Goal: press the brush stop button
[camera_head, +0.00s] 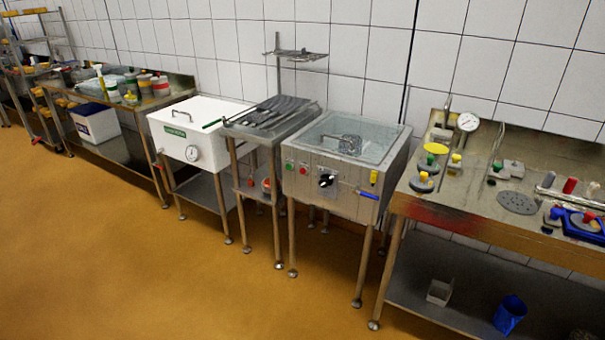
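A steel machine with a square basin (338,190) stands on legs right of the middle. Its front panel carries a small green button (289,166) and a small red button (304,170) side by side at the left, with a black knob (326,181) to their right. A brush-like metal part (345,144) sits in the basin. The button labels are too small to read. Neither of my grippers is in view.
A white vat (198,130) and a narrow steel stand (268,122) are left of the machine. A steel bench (470,205) with several tools is at the right, with a blue cup (509,315) on its lower shelf. The orange floor (150,265) in front is clear.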

